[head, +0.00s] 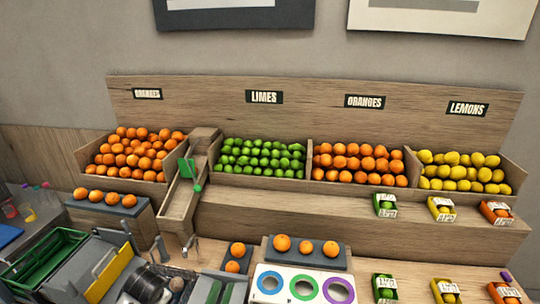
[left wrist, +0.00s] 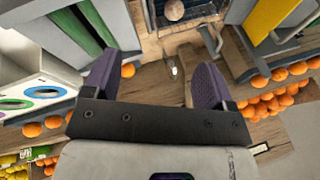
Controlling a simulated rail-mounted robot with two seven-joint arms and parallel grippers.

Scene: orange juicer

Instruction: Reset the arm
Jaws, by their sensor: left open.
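My left gripper (left wrist: 155,75) shows in the left wrist view. Its two purple fingers are spread wide apart, with nothing between them; wooden surface and a small pale object (left wrist: 174,70) show beyond the gap. I cannot make out the left gripper in the head view. My right gripper does not show in either view. Grey machine parts fill the lower left of the head view, including a panel with a yellow strip (head: 107,277) and a dark round part (head: 147,284).
Stepped wooden shelves hold bins of oranges (head: 135,155), limes (head: 262,157) and lemons (head: 462,172). A wooden chute (head: 178,207) with a green flap (head: 186,168) stands between bins. A white panel with coloured rings (head: 304,286) and an orange rack (head: 331,262) stand in front. Small fruit boxes (head: 385,205) sit right.

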